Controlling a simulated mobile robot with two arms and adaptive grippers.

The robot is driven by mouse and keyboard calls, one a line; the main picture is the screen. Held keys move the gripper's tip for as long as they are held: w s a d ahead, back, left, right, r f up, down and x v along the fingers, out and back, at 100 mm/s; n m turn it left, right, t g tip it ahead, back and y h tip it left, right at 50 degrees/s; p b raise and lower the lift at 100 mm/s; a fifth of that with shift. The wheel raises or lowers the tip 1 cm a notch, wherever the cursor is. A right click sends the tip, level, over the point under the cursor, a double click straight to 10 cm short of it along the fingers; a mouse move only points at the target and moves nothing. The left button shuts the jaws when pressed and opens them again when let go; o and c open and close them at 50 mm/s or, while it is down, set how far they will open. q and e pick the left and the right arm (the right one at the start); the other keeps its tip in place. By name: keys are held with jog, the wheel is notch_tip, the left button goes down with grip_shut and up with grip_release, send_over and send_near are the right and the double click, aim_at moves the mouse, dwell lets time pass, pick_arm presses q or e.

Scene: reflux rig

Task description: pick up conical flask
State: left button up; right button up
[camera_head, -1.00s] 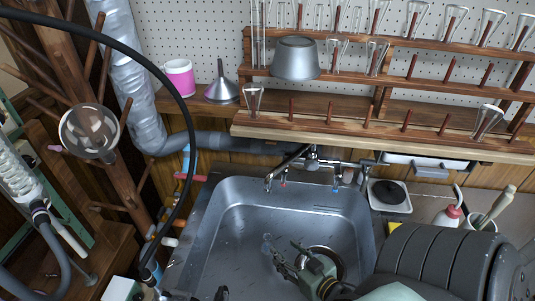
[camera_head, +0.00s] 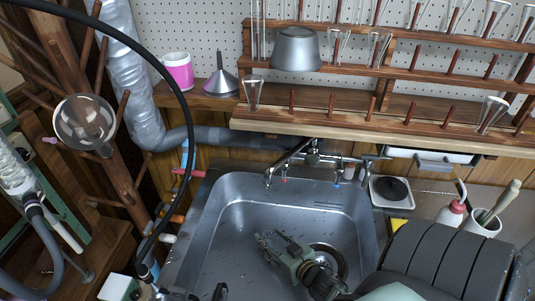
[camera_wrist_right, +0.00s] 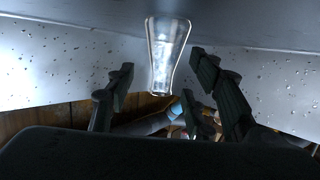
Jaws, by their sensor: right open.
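A clear glass conical flask (camera_wrist_right: 166,55) shows in the right wrist view, its wide end at the top of the picture and its narrow end pointing down. It appears between the lines of the two dark fingers. My right gripper (camera_wrist_right: 162,84) is open, and I see no finger touching the glass. In the head view my right gripper (camera_head: 266,246) is low inside the sink, left of the drain. The flask is hard to make out there against the steel. A dark piece at the bottom edge may be my left gripper (camera_head: 220,292); its jaws are not clear.
The metal sink (camera_head: 230,190) has walls around the gripper and a faucet (camera_head: 290,160) at its back. Above is a wooden rack (camera_head: 300,122) with glassware on pegs. A round glass flask (camera_head: 85,122) hangs at left. A white bottle (camera_head: 450,213) stands right of the sink.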

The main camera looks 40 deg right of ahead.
jog(key=shift+s, duration=0.1)
grip_shut()
dwell(0.3)
